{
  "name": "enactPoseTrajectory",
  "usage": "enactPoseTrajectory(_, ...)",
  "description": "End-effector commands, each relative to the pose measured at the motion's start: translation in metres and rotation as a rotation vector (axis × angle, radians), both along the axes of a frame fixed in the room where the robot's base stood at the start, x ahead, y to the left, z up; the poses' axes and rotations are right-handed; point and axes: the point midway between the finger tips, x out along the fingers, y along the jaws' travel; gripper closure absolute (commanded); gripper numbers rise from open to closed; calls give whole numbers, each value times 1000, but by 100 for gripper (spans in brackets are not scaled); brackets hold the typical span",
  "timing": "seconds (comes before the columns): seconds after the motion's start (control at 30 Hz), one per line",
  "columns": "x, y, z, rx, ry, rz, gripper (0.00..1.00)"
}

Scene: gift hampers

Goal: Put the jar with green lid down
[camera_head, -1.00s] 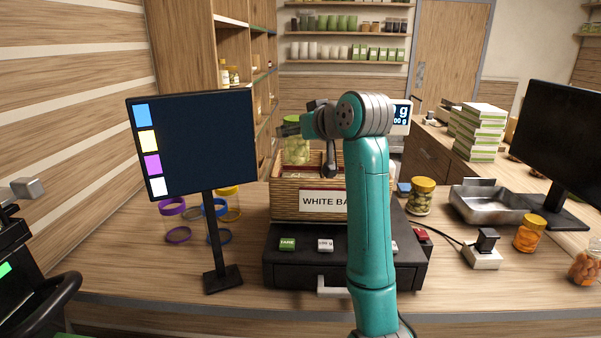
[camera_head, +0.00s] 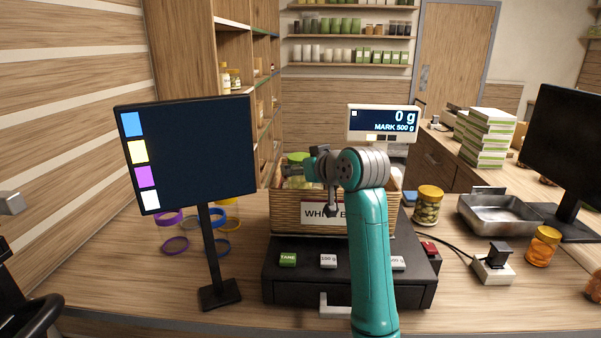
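The jar with the green lid (camera_head: 299,157) is upright at the left part of the wicker basket (camera_head: 287,212), its lower part hidden by the basket's front wall. My gripper (camera_head: 293,171) is at the jar, just below its lid, and appears shut on it. The fingertips are small and partly hidden by my wrist. The basket carries a white label, partly covered by my arm, and sits on the black scale (camera_head: 300,270). I cannot tell whether the jar touches the basket floor. The scale display (camera_head: 383,122) reads 0 g, MARK 500 g.
A monitor (camera_head: 190,153) stands at the left, with coloured rings (camera_head: 175,245) behind it. Right of the basket are a jar with a yellow lid (camera_head: 428,207), a metal tray (camera_head: 497,214), an orange-filled jar (camera_head: 542,247) and another monitor (camera_head: 570,150).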

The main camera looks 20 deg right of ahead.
Motion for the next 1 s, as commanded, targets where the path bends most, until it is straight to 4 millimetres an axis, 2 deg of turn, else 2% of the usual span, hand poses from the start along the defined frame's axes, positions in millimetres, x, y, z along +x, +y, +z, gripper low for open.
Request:
enactPoseTrajectory(0.1,0,0,-12,1,-2,0,93)
enactPoseTrajectory(0.47,0,0,-15,1,-2,0,93)
enactPoseTrajectory(0.5,0,0,-16,0,-1,0,26)
enactPoseTrajectory(0.57,0,0,-16,0,-1,0,11)
enactPoseTrajectory(0.6,0,0,-16,0,-1,0,9)
enactPoseTrajectory(1.0,-2,-1,-12,0,-1,0,9)
